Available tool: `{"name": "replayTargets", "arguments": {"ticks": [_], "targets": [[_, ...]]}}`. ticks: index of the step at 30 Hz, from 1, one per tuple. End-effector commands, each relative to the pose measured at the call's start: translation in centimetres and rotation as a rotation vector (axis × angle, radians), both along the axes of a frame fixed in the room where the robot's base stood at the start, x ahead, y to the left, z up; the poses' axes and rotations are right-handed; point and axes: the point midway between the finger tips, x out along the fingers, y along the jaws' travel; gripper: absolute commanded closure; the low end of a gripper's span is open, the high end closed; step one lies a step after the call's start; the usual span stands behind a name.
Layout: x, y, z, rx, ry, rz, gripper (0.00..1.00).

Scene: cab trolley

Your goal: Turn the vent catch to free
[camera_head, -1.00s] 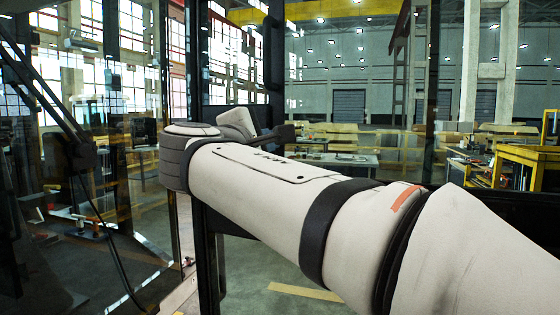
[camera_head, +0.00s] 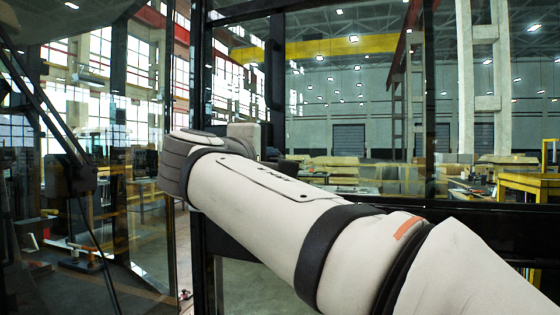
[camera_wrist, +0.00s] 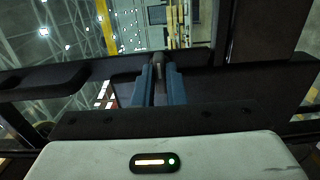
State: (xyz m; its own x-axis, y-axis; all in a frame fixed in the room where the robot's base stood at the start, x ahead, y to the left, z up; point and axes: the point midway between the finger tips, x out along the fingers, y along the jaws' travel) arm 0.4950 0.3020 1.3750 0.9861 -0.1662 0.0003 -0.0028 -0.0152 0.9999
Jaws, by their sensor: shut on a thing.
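In the wrist view my gripper (camera_wrist: 160,82) has its two blue-grey fingers close together on a small, dark, rounded piece. This appears to be the vent catch (camera_wrist: 158,62), and only its end shows between and above the fingertips. Its turned position cannot be told. It sits against a dark frame bar. In the head view my pale arm reaches from the lower right to the window frame, and it hides the fingers and the catch.
A dark post (camera_head: 206,215) and a dark horizontal rail (camera_head: 480,216) frame the glass in front of me. A dark bar (camera_wrist: 42,80) lies left of my fingers in the wrist view. Beyond the glass are a yellow table (camera_head: 530,183) and the hall.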

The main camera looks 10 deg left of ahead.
Motion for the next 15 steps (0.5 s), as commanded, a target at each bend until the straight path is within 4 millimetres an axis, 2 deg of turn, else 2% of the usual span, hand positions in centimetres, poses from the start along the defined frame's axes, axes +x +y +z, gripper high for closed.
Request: {"name": "replayTargets", "arguments": {"ticks": [5,6,13,15], "targets": [[0.01,0.01,-0.11,0.001,0.002,-0.001,1.0],[0.01,0.02,-0.11,0.001,0.002,0.0,0.86],[0.0,0.02,-0.07,0.0,0.001,0.0,0.67],[0.0,0.02,-0.06,0.0,0.001,0.0,0.67]]}}
